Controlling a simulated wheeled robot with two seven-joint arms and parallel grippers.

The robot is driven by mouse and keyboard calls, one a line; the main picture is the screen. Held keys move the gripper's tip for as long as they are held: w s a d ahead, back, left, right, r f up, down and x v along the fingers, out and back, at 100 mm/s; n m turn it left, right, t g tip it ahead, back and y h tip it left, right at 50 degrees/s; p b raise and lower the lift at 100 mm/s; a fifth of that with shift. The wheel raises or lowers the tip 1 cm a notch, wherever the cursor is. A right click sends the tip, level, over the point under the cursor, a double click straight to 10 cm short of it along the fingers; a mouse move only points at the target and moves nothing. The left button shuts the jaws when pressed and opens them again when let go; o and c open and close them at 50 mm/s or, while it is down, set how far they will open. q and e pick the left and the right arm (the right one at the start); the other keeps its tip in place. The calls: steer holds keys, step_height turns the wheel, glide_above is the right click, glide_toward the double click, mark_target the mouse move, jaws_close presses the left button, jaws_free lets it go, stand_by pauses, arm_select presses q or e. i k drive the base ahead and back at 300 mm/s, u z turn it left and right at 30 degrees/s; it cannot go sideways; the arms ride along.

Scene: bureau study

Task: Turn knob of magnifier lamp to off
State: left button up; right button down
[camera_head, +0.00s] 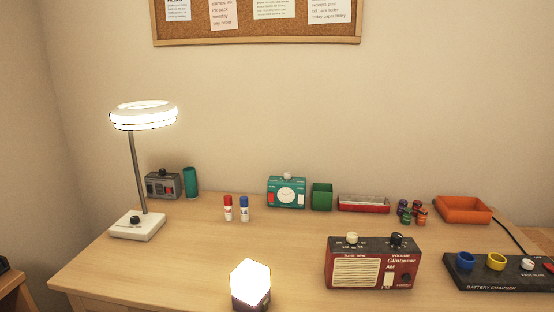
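The magnifier lamp (139,170) stands at the left end of the wooden desk. Its ring-shaped head (143,118) is lit. A thin grey pole joins the head to a white base (148,230). A small dark knob (134,219) sits on top of the base; its pointer setting is too small to read. Neither of my grippers shows in the head view.
The desk (210,255) is clear around the lamp's front and right. A red radio (372,266) and a battery charger (498,272) are at right. A grey device (163,186) and teal cup (190,183) stand behind the lamp.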

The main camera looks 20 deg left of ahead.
mark_target(134, 219)
steer(key=k, duration=0.45)
steer(key=u, duration=0.2)
steer(key=i, duration=0.35)
steer(key=u, duration=1.3)
steer(key=k, duration=0.65)
steer(key=u, duration=0.45)
steer(key=i, duration=0.8)
steer(key=u, duration=0.25)
